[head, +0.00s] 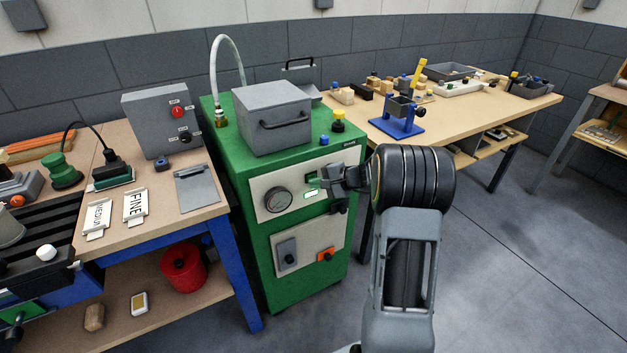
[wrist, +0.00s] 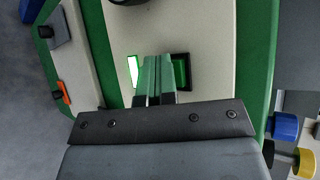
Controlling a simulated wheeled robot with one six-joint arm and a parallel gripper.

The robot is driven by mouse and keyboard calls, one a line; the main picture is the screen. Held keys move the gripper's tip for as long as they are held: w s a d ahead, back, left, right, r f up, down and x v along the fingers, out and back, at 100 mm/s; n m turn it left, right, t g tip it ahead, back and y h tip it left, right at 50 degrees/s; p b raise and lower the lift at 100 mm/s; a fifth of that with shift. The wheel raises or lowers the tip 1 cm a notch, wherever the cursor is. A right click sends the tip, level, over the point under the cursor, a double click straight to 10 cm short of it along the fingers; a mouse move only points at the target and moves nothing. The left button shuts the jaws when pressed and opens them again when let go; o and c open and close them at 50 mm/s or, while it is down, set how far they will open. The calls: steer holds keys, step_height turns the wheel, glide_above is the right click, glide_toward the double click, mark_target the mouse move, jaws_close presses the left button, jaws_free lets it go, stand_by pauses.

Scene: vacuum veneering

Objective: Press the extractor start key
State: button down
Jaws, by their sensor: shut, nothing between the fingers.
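The green cabinet (head: 230,190) has a cream upper panel (head: 262,184) with a round gauge (head: 278,199), a small lit display (head: 311,194) and a green key (head: 311,181). I take this key to be the start key; I cannot read a label on it. In the wrist view the green key (wrist: 181,72) sits in a black frame just right of my fingertips, partly hidden by them. The lit display (wrist: 133,70) is left of them. My gripper (head: 325,178) is shut and empty, close in front of the panel. I cannot tell whether it touches the key (wrist: 158,62).
A grey lidded box (head: 274,112) and blue and yellow knobs (head: 338,121) are on top. Benches stand on both sides; a grey control box (head: 158,128) has a red button. The floor at right is clear.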

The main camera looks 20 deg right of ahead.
steer(key=shift+s, duration=0.15)
steer(key=shift+s+d+b, duration=0.1)
steer(key=shift+s+b, duration=0.25)
steer(key=shift+s, duration=0.4)
steer(key=shift+s+d+b, duration=0.15)
steer(key=shift+s+b, duration=0.2)
steer(key=shift+s, duration=0.9)
steer(key=shift+s+d+b, duration=0.15)
steer(key=shift+s+b, duration=0.2)
steer(key=shift+s, duration=0.9)
